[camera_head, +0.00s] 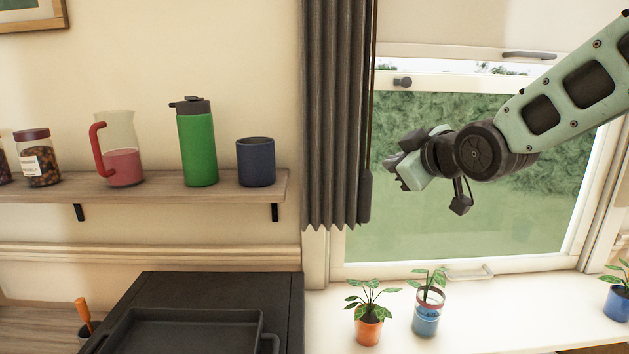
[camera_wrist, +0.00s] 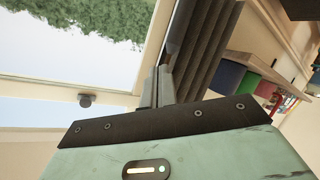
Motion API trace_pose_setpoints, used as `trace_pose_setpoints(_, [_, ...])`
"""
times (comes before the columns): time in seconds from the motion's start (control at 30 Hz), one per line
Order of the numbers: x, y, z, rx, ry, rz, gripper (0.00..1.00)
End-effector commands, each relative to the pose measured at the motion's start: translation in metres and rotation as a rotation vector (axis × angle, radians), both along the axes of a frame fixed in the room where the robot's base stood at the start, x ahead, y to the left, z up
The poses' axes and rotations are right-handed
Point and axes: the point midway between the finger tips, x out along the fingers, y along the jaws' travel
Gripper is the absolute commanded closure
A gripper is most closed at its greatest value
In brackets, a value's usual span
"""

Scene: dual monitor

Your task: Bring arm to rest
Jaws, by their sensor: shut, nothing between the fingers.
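My arm reaches in from the upper right in the head view. My gripper (camera_head: 394,168) is raised in front of the window, just right of the dark curtain, and points left. It is shut and holds nothing. In the wrist view my gripper (camera_wrist: 158,84) shows its fingers together in front of the curtain's edge. The gripper is apart from the shelf and the plants.
A wall shelf (camera_head: 225,188) at left holds jars, a pitcher (camera_head: 122,165), a green bottle (camera_head: 197,148) and a dark blue cup (camera_head: 256,162). A grey curtain (camera_head: 335,115) hangs beside the window (camera_head: 480,235). Potted plants (camera_head: 368,331) stand on the sill. A black pan (camera_head: 185,335) sits below.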

Motion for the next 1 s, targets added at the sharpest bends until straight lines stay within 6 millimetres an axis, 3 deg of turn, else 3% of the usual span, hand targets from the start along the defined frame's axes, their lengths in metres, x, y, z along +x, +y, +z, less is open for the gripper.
trace_pose_setpoints(0.1, [-0.062, 0.031, -0.055, 0.02, 0.28, 0.007, 1.0])
trace_pose_setpoints(0.2, [-0.122, 0.045, -0.096, 0.007, 0.51, -0.006, 1.0])
trace_pose_setpoints(0.33, [-0.205, 0.049, -0.138, -0.046, 0.786, -0.043, 1.0])
trace_pose_setpoints(0.5, [-0.295, 0.036, -0.168, -0.147, 1.052, -0.115, 1.0])
trace_pose_setpoints(0.6, [-0.327, 0.027, -0.176, -0.195, 1.143, -0.15, 1.0])
trace_pose_setpoints(0.7, [-0.343, 0.022, -0.178, -0.221, 1.188, -0.17, 1.0])
trace_pose_setpoints(1.0, [-0.347, 0.02, -0.179, -0.228, 1.198, -0.176, 1.0])
